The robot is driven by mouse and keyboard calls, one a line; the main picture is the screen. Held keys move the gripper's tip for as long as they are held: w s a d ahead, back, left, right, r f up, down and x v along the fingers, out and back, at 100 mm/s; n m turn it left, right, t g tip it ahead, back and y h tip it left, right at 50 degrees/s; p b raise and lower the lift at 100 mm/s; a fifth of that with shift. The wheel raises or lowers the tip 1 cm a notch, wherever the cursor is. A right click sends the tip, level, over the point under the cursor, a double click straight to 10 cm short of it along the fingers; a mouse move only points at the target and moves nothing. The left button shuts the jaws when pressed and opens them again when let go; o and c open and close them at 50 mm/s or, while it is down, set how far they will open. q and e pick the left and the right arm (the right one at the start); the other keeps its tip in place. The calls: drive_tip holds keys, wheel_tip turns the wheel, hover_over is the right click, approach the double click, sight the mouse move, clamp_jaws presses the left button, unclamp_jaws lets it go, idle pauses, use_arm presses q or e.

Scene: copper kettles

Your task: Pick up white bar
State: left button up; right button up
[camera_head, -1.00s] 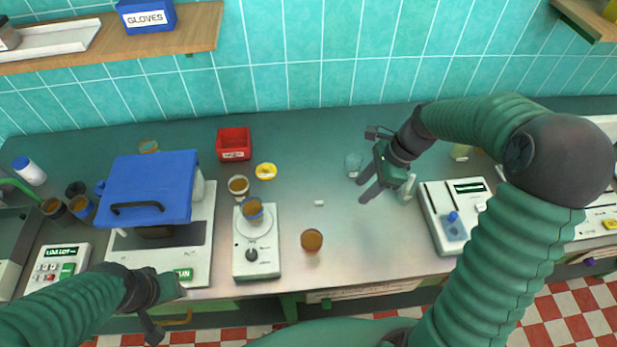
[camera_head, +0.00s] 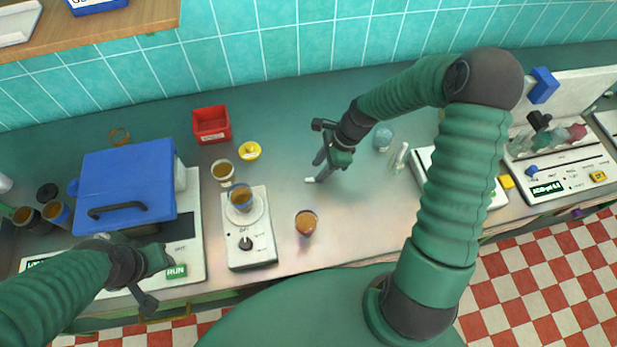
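The white bar (camera_head: 310,180) is a very small white piece lying on the grey counter (camera_head: 290,280), left of centre-right in the head view. My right gripper (camera_head: 319,170) reaches down from the right, its fingertips just beside the bar's right end. Its fingers look apart, seen nearly edge-on; whether they touch the bar is too small to tell. My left gripper (camera_head: 158,283) is at the lower left, in front of the device with the blue lid, with its fingers apart and nothing between them.
A cup of amber liquid (camera_head: 306,222) stands just in front of the bar. A white scale (camera_head: 250,248) bearing another cup, a yellow dish (camera_head: 249,151) and a red bin (camera_head: 211,124) are to the left. A glass piece (camera_head: 383,138) and a clear vial (camera_head: 399,158) stand right.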

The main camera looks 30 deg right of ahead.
sight(313, 178)
drive_tip(key=x, duration=0.2)
drive_tip(key=shift+s+a+f, duration=0.2)
drive_tip(key=shift+a+f, duration=0.1)
drive_tip(key=shift+w+a+f, duration=0.1)
drive_tip(key=shift+f, duration=0.25)
clamp_jaws()
use_arm(q)
drive_tip(key=shift+s+r, duration=0.3)
